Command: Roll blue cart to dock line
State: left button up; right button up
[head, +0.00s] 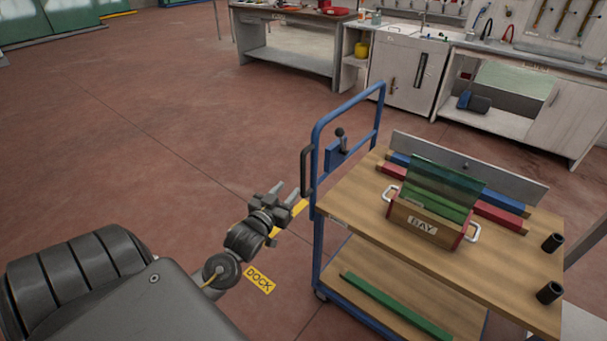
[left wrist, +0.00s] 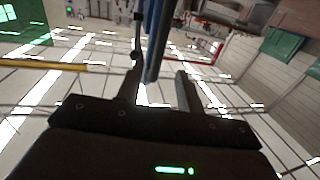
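The blue cart (head: 317,240) stands at the right in the head view, with wooden decks and a tall blue push handle (head: 345,103). A black vertical grip (head: 306,172) is on the handle's near side, and a black-knobbed lever (head: 341,140) sits on its blue plate. A yellow floor strip (head: 298,208) shows beside the cart, partly hidden by my gripper; a yellow DOCK label (head: 259,280) lies nearby. My left gripper (head: 279,193) is just left of the black grip, apparently apart from it. In the left wrist view its fingers (left wrist: 160,88) are spread, with a blue post (left wrist: 156,40) beyond them. My right gripper is not visible.
The top deck carries a BAY crate (head: 422,226) with green panes, blue and red bars, and two black cylinders (head: 551,267). A green strip (head: 395,306) lies on the lower deck. Benches (head: 290,55) line the back. Open red floor (head: 150,130) lies to the left.

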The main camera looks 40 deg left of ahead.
aim_at(302, 170)
pick_arm(q)
jog(key=x, duration=0.3)
jog(key=p+x, duration=0.1)
jog(key=x, duration=0.3)
jog(key=r+x, duration=0.1)
jog(key=x, duration=0.2)
jog(key=shift+w, duration=0.4)
jog(key=shift+c, duration=0.9)
grip_shut()
